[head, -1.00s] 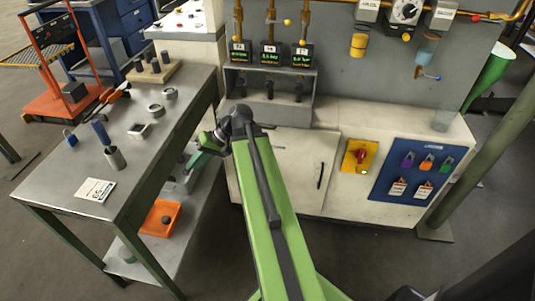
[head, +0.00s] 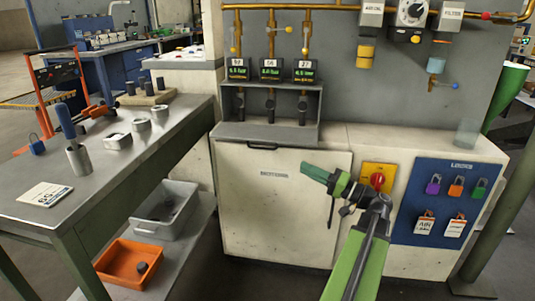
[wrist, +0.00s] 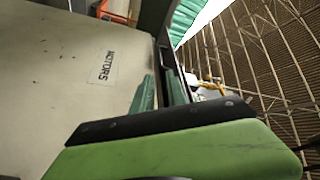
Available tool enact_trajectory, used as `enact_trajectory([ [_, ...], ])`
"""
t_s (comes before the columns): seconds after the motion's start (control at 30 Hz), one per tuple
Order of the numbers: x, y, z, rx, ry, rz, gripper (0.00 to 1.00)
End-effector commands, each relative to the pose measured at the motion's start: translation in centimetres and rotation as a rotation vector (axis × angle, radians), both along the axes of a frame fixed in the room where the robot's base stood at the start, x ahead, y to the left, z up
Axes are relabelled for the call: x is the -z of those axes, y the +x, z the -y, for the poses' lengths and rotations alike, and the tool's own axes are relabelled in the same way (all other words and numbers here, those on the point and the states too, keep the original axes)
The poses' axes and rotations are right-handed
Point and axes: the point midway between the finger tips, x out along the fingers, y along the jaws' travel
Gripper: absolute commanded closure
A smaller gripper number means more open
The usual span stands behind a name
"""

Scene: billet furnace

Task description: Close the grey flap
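The grey flap (head: 262,134) is at the foot of the open grey box on the white cabinet, in the head view. It lies folded down, nearly flat, with a dark handle on its front edge. Three valves stand in the box behind it. My gripper (head: 312,173) is lower and to the right of the flap, in front of the cabinet door, apart from the flap. Its green end points left. The wrist view shows a large green and black part of my gripper close up and the cabinet's label; I cannot tell the gap between the fingers.
A yellow plate with a red knob (head: 378,179) and a blue lock board (head: 438,200) are on the cabinet's right. A grey workbench (head: 110,185) stands left, with a grey bin (head: 166,211) and orange tray (head: 130,262) low down. Brass pipes (head: 305,8) run above the box.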

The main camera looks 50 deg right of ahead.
Motion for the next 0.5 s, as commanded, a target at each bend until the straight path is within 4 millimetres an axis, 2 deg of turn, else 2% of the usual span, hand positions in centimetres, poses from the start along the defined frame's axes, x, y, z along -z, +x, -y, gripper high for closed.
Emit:
enact_trajectory([
  [0.2,-1.4,5.2,-1.2,-0.004,0.001,-0.001,0.82],
  [0.5,-2.7,12.1,-2.7,-0.003,0.001,-0.002,0.82],
])
